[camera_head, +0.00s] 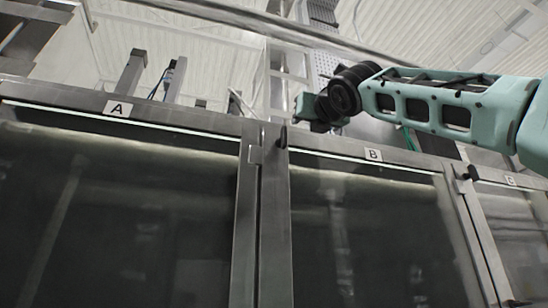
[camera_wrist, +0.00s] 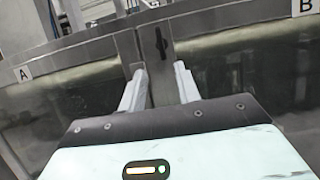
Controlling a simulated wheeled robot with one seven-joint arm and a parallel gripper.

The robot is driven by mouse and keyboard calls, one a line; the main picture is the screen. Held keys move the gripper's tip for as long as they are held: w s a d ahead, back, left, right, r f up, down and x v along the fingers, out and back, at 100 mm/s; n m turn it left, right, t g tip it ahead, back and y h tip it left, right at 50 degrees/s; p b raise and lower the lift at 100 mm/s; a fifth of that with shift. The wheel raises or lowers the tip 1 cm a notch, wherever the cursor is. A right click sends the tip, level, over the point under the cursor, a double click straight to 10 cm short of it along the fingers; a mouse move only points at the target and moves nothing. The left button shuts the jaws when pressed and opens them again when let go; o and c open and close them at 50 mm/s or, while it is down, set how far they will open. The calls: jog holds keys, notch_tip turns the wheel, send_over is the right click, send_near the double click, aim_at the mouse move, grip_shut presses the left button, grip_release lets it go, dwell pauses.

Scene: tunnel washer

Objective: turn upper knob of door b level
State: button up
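Door B (camera_head: 365,230) is a dark glass panel in a steel frame, marked by a B label (camera_head: 373,155). A dark knob (camera_head: 283,137) stands upright at its upper left corner, on the frame between doors A and B. In the wrist view this knob (camera_wrist: 161,43) is also near vertical, just beyond the fingertips and roughly centred between them. My gripper (camera_wrist: 160,68) is open and empty, with its two pale fingers apart and not visibly touching the knob. In the head view, my arm reaches in from the right above door B, and the fingertips cannot be made out.
Door A (camera_head: 120,210) with its A label (camera_head: 117,109) is on the left. Another dark knob (camera_head: 472,172) sits at door B's upper right, beside a further door (camera_head: 525,235). Steel posts and a pipe (camera_head: 270,25) rise behind the doors. The space before the glass looks clear.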

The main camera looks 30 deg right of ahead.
jog(key=r+p, duration=0.1)
jog(key=p, duration=0.7)
send_near(285, 133)
jog(key=p+x, duration=0.6)
jog(key=x, duration=0.5)
jog(key=shift+w+d+r, duration=0.1)
jog(key=shift+w, duration=0.05)
jog(key=shift+c, duration=0.3)
grip_shut()
